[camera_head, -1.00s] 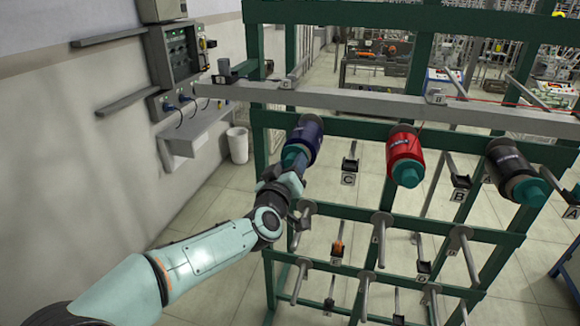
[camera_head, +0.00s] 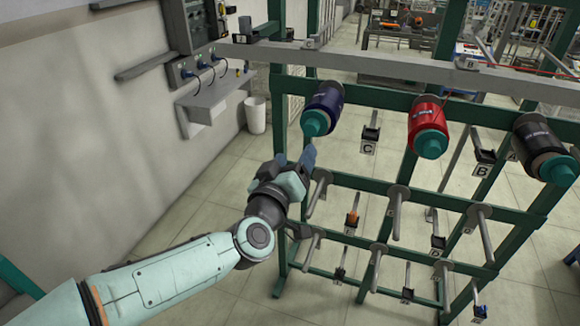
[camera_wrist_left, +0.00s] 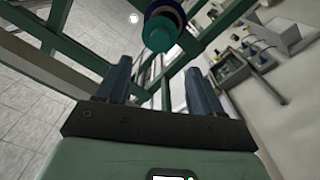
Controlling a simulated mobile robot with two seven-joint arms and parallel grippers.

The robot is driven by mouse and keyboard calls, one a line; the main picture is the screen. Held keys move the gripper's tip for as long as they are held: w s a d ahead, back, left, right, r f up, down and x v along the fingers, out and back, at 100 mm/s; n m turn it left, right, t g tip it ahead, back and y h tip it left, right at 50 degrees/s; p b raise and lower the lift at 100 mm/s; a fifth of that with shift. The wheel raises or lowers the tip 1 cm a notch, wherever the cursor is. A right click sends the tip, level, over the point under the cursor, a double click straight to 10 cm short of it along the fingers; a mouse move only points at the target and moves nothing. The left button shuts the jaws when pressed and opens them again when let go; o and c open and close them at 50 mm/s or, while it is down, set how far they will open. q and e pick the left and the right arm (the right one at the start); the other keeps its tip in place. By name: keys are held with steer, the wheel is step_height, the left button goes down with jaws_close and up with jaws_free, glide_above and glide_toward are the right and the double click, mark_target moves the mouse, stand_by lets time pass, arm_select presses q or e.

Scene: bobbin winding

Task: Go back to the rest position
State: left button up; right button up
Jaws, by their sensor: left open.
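My left gripper (camera_head: 296,158) is open and empty in the head view, just below and left of the blue bobbin. In the left wrist view its two fingers (camera_wrist_left: 158,80) stand apart with nothing between them. The blue bobbin (camera_head: 325,100) with a teal end sits on the upper bar of the green rack; its teal end (camera_wrist_left: 160,38) shows ahead of the fingers in the left wrist view. My right gripper is not in view.
The green rack (camera_head: 365,187) holds a red bobbin (camera_head: 427,118) and a black bobbin (camera_head: 540,140), with empty pegs below. A wall shelf (camera_head: 215,102) and a white bin (camera_head: 255,115) stand left of the rack. Floor between wall and rack is clear.

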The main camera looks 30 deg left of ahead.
arm_select(q)
steer(key=shift+v, duration=1)
